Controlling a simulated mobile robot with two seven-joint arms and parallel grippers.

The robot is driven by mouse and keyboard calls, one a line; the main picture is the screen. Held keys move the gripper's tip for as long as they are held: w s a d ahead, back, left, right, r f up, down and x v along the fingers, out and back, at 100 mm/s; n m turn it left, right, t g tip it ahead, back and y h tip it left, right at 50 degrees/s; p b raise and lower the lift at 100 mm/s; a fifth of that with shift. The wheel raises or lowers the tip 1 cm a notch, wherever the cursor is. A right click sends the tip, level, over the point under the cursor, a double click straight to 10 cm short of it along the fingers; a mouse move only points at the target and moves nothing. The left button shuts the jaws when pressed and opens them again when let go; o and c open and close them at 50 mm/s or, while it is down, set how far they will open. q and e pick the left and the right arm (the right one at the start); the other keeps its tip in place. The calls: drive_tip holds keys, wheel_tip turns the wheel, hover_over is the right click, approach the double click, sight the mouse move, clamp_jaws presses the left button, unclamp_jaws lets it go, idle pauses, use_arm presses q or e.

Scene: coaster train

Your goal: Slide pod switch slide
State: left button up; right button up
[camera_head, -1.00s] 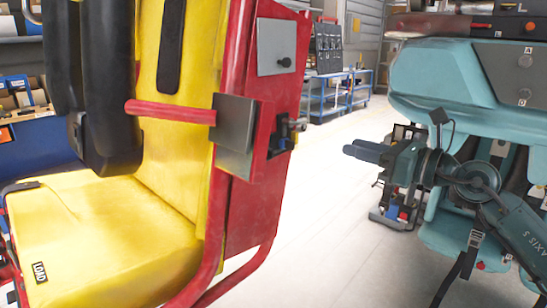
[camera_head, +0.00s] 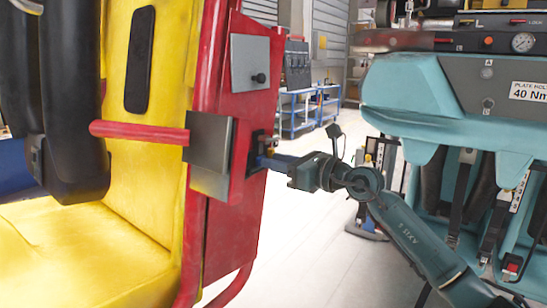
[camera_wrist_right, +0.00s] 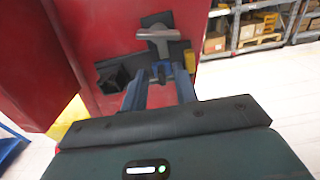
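The red side panel (camera_head: 249,100) of the yellow seat pod carries a dark switch recess, where the switch slide looks like a small dark piece (camera_wrist_right: 161,69) in the right wrist view. A grey T-shaped handle (camera_wrist_right: 158,36) stands just beyond it. My right gripper (camera_head: 266,161) reaches in from the right with its fingertips at the recess. In the right wrist view its two blue-grey fingers (camera_wrist_right: 160,84) are apart, one on each side of the small piece. I cannot tell whether they touch it. My left gripper is not in view.
A grey plate (camera_head: 209,142) and a red bar (camera_head: 138,131) stick out beside the recess. A plate with a black knob (camera_head: 251,66) is above. A teal seat unit (camera_head: 420,92) stands at the right. Blue carts (camera_head: 309,105) stand behind on clear floor.

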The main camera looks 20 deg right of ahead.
drive_tip(key=shift+w+a, duration=0.45)
drive_tip(key=shift+w, duration=0.1)
drive_tip(key=shift+c, duration=0.4)
clamp_jaws()
